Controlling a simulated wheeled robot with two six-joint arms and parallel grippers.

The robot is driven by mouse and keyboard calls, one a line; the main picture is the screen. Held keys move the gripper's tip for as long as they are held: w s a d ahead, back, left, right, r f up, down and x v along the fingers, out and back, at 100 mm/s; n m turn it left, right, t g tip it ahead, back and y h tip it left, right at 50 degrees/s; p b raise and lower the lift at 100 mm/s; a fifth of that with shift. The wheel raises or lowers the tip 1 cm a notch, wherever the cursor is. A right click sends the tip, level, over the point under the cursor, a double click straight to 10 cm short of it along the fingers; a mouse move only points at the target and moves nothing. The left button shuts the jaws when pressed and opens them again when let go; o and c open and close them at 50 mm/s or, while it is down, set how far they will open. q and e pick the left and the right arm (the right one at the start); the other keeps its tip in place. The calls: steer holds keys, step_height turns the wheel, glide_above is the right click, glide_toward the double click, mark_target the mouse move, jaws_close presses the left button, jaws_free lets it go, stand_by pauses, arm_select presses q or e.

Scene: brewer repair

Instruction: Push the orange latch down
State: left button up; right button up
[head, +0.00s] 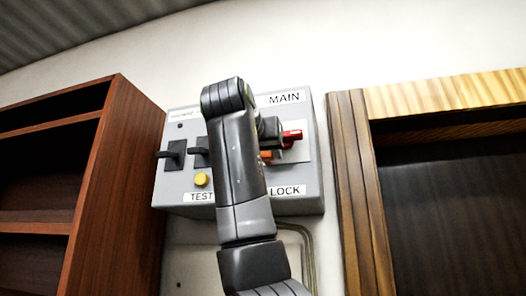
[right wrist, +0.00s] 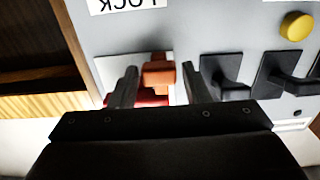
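The orange latch (head: 265,156) is on the grey panel box (head: 313,170), above the LOCK label (head: 286,191) and just below the red handle (head: 292,136). My right arm covers part of it in the head view. The right wrist view, which is upside down, shows the orange latch (right wrist: 158,75) clearly, with the red handle (right wrist: 150,99) partly hidden behind the gripper. My right gripper (head: 268,130) is at the panel. Its fingers (right wrist: 159,68) are apart, one on each side of the orange latch, with visible gaps. My left gripper is not in view.
Black switches (head: 172,154) and a yellow button (head: 201,180) sit left of the latch in the head view. A brown shelf (head: 125,150) stands left of the box, and a wood-framed cabinet (head: 352,190) stands close on its right.

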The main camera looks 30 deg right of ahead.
jaws_close()
step_height(320, 180, down, 5)
steer(key=b, duration=0.4)
steer(key=shift+w, duration=0.1)
jaws_free()
steer(key=o, duration=0.3)
steer(key=shift+r, duration=0.15)
